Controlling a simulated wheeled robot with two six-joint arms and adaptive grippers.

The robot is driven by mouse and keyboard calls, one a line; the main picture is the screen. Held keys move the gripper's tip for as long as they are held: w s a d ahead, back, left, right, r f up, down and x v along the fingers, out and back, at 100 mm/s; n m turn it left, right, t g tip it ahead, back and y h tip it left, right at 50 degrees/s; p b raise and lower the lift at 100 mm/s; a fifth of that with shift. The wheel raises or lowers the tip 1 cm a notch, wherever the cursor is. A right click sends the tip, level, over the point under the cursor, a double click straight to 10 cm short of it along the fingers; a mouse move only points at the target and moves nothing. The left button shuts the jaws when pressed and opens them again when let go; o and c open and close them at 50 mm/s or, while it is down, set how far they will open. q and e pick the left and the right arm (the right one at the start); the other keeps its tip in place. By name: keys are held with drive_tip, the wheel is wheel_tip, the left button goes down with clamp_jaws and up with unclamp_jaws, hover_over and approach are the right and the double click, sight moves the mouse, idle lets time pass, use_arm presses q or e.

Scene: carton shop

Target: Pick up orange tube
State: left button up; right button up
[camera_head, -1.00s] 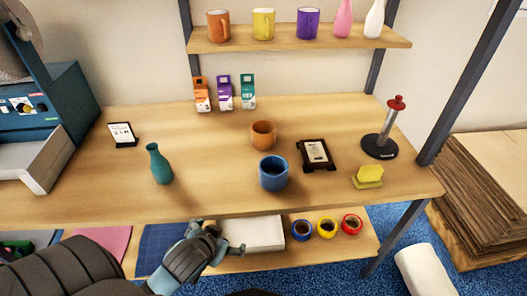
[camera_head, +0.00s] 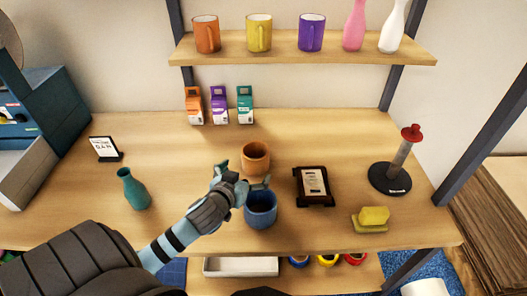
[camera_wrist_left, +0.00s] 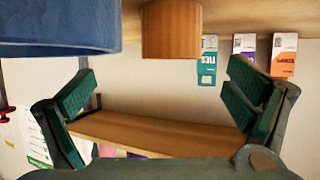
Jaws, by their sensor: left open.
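The orange tube (camera_head: 256,158) is a short, open-topped cylinder standing upright on the table, just behind a blue tube (camera_head: 260,212). My left gripper (camera_head: 243,177) is open and empty, close in front of the orange tube and beside the blue tube's rim. In the left wrist view the picture is upside down; the orange tube (camera_wrist_left: 171,30) shows at the top, beyond the spread fingers (camera_wrist_left: 160,92). The blue tube (camera_wrist_left: 60,28) fills the upper left there. I cannot tell whether a finger touches either tube. My right gripper is not in view.
A plaque (camera_head: 314,185) stands right of the tubes, with a yellow sponge (camera_head: 374,216) and a red-topped stand (camera_head: 392,178) further right. A teal vase (camera_head: 133,190) stands left. Small cartons (camera_head: 218,105) line the back, under a shelf (camera_head: 300,47) of mugs and vases.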

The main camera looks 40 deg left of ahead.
sight(260, 152)
use_arm(q)
drive_tip(key=x, duration=0.2)
drive_tip(key=a+b+x, duration=0.1)
drive_tip(key=x, duration=0.1)
drive_tip(key=shift+w+a+f, duration=0.1)
drive_tip(key=shift+f, duration=0.05)
drive_tip(key=x, duration=0.2)
drive_tip(key=b+x, duration=0.1)
drive_tip(key=x, duration=0.3)
drive_tip(key=shift+w+a+f, duration=0.15)
drive_tip(key=shift+w+a, duration=0.05)
drive_tip(key=shift+a, duration=0.25)
drive_tip(key=shift+w+a+f, duration=0.1)
drive_tip(key=shift+w, duration=0.25)
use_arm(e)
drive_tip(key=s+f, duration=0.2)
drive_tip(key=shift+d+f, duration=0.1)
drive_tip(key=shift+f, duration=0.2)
use_arm(q)
drive_tip(key=c, duration=0.8)
